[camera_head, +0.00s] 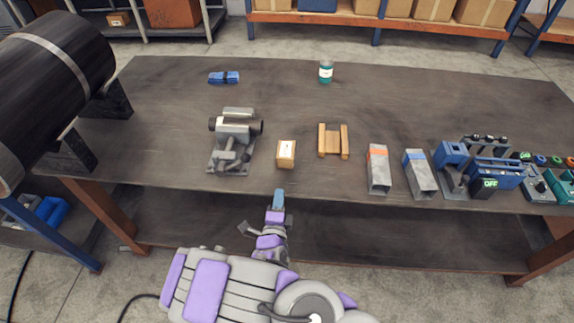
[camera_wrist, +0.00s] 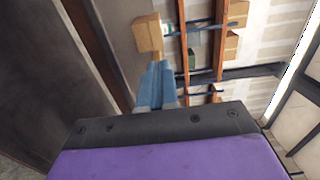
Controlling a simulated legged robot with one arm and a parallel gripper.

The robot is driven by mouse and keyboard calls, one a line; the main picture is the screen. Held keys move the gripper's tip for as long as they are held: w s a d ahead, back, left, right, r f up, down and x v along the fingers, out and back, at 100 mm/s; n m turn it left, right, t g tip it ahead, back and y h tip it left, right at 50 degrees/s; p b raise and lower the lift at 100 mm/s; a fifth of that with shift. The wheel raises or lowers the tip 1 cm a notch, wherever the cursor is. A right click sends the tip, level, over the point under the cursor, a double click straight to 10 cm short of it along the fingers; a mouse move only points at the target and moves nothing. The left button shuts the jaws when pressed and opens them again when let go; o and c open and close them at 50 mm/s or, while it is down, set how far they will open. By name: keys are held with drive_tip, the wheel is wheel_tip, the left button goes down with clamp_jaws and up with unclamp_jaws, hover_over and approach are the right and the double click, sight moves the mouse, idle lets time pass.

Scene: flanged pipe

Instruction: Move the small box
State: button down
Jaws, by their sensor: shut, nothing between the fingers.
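The small box (camera_head: 286,154) is a tan carton with a pale label, upright on the dark workbench (camera_head: 300,105) near its front edge. It also shows in the wrist view (camera_wrist: 148,36), beyond my fingertips and slightly to their left. My gripper (camera_head: 278,198) is at the bench's front edge, just short of the box and apart from it. Its blue fingers (camera_wrist: 156,85) are closed together with nothing between them.
A vise-like grey tool (camera_head: 234,143) stands left of the box. A wooden cradle (camera_head: 333,141) and grey metal tubes (camera_head: 379,170) are to its right. A large black flanged pipe (camera_head: 55,85) is at far left. The bench behind the box is mostly clear.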

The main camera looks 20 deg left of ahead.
drive_tip(key=w+a, duration=0.1)
drive_tip(key=w, duration=0.1)
drive_tip(key=b, duration=0.2)
approach(284, 160)
drive_tip(key=shift+w+d+r, duration=0.25)
drive_tip(key=shift+w+d, duration=0.1)
drive_tip(key=shift+w, duration=0.25)
drive_tip(key=w, duration=0.1)
drive_tip(key=w+a+b, duration=0.2)
drive_tip(key=shift+w+a+f, duration=0.2)
drive_tip(key=shift+w+f, duration=0.1)
drive_tip(key=shift+w+r, duration=0.1)
drive_tip(key=shift+w, duration=0.6)
drive_tip(key=shift+w+d+r+b, duration=0.2)
drive_tip(key=shift+w+d+b, duration=0.1)
drive_tip(key=shift+b, duration=0.05)
drive_tip(key=shift+a+f, duration=0.15)
drive_tip(key=shift+a, duration=0.3)
drive_tip(key=shift+w+p, duration=0.3)
drive_tip(key=p+x, duration=0.1)
drive_tip(key=x, duration=0.6)
drive_tip(key=p+x, duration=0.2)
drive_tip(key=x, duration=0.5)
drive_tip(key=p+x, duration=0.2)
drive_tip(key=x, duration=0.5)
drive_tip(key=shift+d, duration=0.3)
drive_tip(key=shift+w+a, duration=0.2)
drive_tip(key=shift+w, duration=0.15)
drive_tip(key=shift+d, duration=0.2)
